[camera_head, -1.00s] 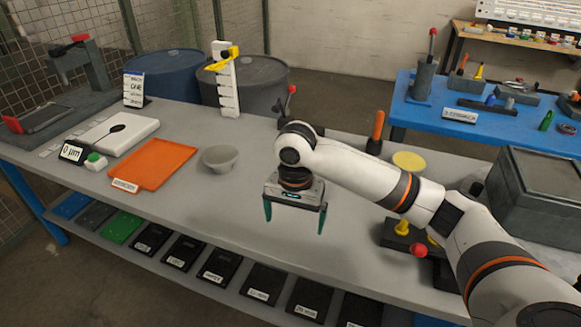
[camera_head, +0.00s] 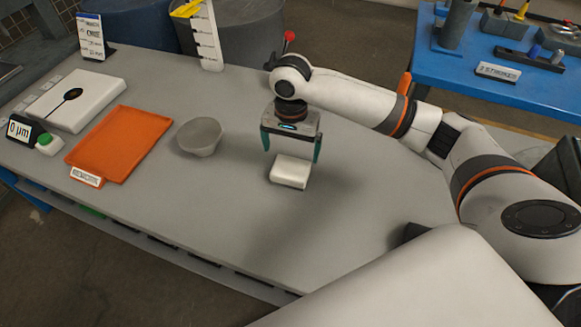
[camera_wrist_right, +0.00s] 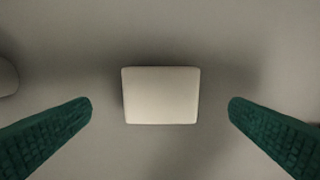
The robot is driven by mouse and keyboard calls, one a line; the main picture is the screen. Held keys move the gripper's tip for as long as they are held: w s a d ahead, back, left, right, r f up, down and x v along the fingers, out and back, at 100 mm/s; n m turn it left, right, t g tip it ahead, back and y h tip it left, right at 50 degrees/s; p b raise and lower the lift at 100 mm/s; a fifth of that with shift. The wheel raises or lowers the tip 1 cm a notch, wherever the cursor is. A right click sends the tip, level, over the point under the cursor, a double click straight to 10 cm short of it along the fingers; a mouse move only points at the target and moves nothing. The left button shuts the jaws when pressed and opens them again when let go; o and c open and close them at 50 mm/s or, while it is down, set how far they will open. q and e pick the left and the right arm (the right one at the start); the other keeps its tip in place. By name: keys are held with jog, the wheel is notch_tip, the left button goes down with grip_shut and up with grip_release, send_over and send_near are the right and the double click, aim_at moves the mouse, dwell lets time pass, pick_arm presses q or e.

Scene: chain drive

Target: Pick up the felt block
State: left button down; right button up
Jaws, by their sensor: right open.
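The felt block (camera_head: 290,172) is a pale, off-white rectangular block lying flat on the grey bench. My right gripper (camera_head: 291,158) is above it, pointing down, with its two green fingers spread to either side. In the right wrist view the block (camera_wrist_right: 160,95) lies between the open fingertips (camera_wrist_right: 160,108), with a clear gap on both sides. The fingers do not touch it. My left gripper is not in view.
A grey bowl (camera_head: 200,137) stands to the left of the block. Further left are an orange tray (camera_head: 118,145), a white plate-like device (camera_head: 75,102) and a green button (camera_head: 46,142). The grey bench (camera_head: 225,210) is clear in front of the block.

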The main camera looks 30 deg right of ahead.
aim_at(292, 165)
notch_tip(292, 165, down, 2)
jog(key=shift+f, duration=0.35)
notch_tip(292, 165, down, 4)
jog(key=shift+d+f, duration=0.15)
jog(key=shift+f, duration=0.3)
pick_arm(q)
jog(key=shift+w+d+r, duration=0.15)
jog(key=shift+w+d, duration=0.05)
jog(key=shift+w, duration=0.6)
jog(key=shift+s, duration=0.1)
pick_arm(e)
jog(key=shift+c, duration=0.6)
